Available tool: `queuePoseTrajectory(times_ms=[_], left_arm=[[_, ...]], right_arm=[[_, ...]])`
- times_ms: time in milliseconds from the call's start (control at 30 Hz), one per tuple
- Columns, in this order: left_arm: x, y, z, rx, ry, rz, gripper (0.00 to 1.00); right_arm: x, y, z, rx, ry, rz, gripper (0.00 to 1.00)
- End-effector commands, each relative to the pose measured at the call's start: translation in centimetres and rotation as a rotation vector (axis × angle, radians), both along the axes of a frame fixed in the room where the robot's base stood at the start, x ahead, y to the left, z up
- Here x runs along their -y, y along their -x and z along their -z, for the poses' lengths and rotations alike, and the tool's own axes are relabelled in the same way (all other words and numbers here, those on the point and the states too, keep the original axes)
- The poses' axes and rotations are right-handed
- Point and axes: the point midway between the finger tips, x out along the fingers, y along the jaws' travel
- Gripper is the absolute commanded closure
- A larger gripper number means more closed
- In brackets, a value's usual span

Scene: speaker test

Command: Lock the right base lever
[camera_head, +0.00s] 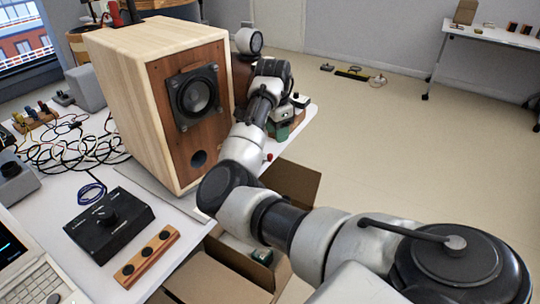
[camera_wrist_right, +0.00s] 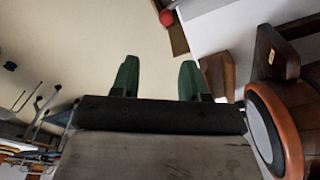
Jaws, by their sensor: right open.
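A small red knob (camera_head: 268,157), which looks like the end of the right base lever, shows at the right side of the speaker's base. The rest of the lever is hidden behind my arm. A red knob also shows at the top of the right wrist view (camera_wrist_right: 166,17). The wooden speaker (camera_head: 122,85) stands upright on the table. My right gripper (camera_head: 287,125) is beyond the knob, to the right of the speaker. In the wrist view its green fingers (camera_wrist_right: 158,78) are apart with nothing between them, and the knob lies beyond their tips. My left gripper is not in view.
A black control box (camera_head: 110,222) and a wooden strip with black knobs (camera_head: 147,257) lie on the white table (camera_head: 68,190). Tangled cables (camera_head: 75,145) lie at left. An open cardboard box (camera_head: 215,275) stands below the table's right edge. Floor to the right is mostly clear.

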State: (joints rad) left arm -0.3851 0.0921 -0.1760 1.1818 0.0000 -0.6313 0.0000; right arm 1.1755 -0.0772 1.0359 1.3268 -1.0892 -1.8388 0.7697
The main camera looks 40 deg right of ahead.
Motion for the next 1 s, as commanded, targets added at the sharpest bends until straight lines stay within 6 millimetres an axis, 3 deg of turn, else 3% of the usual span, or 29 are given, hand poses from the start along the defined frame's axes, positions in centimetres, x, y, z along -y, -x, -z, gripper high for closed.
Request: queuePoseTrajectory(times_ms=[133,267,367,800,1000], left_arm=[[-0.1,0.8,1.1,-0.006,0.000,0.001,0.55],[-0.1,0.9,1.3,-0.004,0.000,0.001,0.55],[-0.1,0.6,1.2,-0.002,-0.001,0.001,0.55],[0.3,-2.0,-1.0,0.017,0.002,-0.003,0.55],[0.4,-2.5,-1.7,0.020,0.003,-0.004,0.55]], right_arm=[[-1.2,-1.0,-1.9,0.009,-0.076,0.039,0.55],[-1.5,-1.2,-2.1,0.008,-0.095,0.052,0.55],[-1.5,-1.1,-1.1,0.005,-0.097,0.052,0.55],[-1.5,-1.1,6.7,0.006,-0.095,0.050,0.55],[-1.5,-1.1,8.2,0.008,-0.094,0.051,0.55]])
